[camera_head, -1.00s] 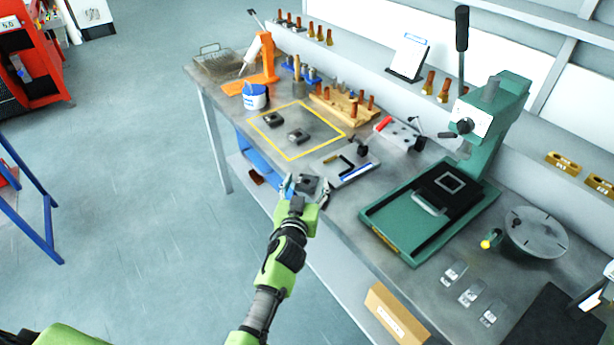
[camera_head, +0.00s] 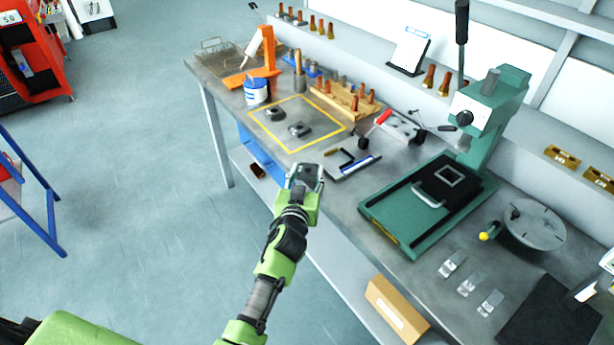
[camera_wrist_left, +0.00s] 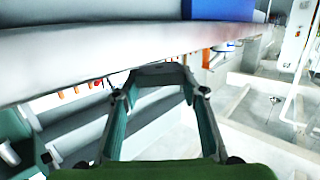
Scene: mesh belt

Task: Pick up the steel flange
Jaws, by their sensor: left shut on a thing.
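My left gripper (camera_head: 305,176) is at the front edge of the workbench, in front of the yellow-outlined area. It is shut on a small grey metal piece, which I take to be the steel flange (camera_head: 303,171). In the left wrist view the left gripper (camera_wrist_left: 159,84) has its fingers on either side of a dark grey piece (camera_wrist_left: 160,73). The gripper partly hides the piece. Two similar dark grey pieces, one (camera_head: 275,114) behind the other (camera_head: 300,130), lie inside the yellow outline. My right gripper is not in view.
A green press (camera_head: 440,185) stands to the right on the workbench (camera_head: 360,208). A blue-and-white tub (camera_head: 256,92), an orange stand (camera_head: 265,60) and a wooden peg block (camera_head: 345,101) stand farther back. Open floor lies to the left.

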